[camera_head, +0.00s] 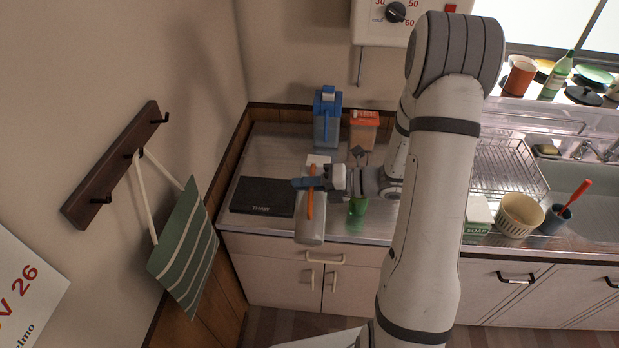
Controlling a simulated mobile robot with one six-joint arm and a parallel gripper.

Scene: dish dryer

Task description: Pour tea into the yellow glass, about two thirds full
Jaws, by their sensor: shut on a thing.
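My gripper (314,184) is at the end of the arm, over the left part of the steel counter. It is shut on a pale, translucent pitcher (311,230) with an orange strip along it. The pitcher's lower part overlaps the counter's front edge in the picture; its exact height and tilt are hard to tell. I cannot make out tea inside it. I cannot pick out a yellow glass; the pitcher or my arm may hide it. A small green object (358,206) stands just right of the pitcher, partly hidden by my gripper.
A dark board (262,197) lies left of the pitcher. My arm covers the middle.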

